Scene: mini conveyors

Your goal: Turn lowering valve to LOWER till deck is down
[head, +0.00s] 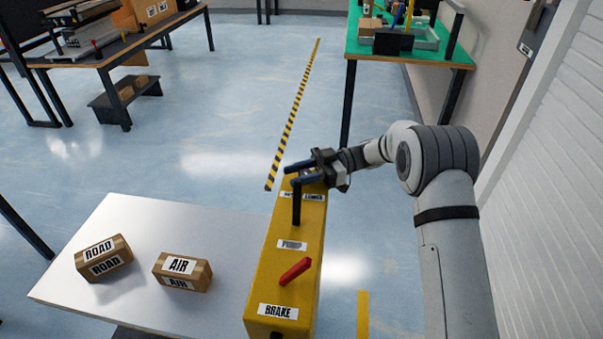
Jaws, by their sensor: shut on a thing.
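The yellow control box (272,273) stands at the right end of a white table. Its far end bears a LOWER label (314,197) and a second label to the left, partly covered. My gripper (298,173) reaches in from the right over this far end, its blue fingers pointing left. It is shut on what seems to be the lowering valve's handle, mostly hidden by the fingers. A dark upright lever (297,208) stands just in front of the fingers, near the PUMP label (292,245); whether it touches them I cannot tell. The deck cannot be made out.
A red lever (295,271) sits near the BRAKE label at the box's near end. ROAD (104,258) and AIR (182,271) cartons rest on the white table (150,217). A green-topped table (430,57) stands behind; a white wall is at right.

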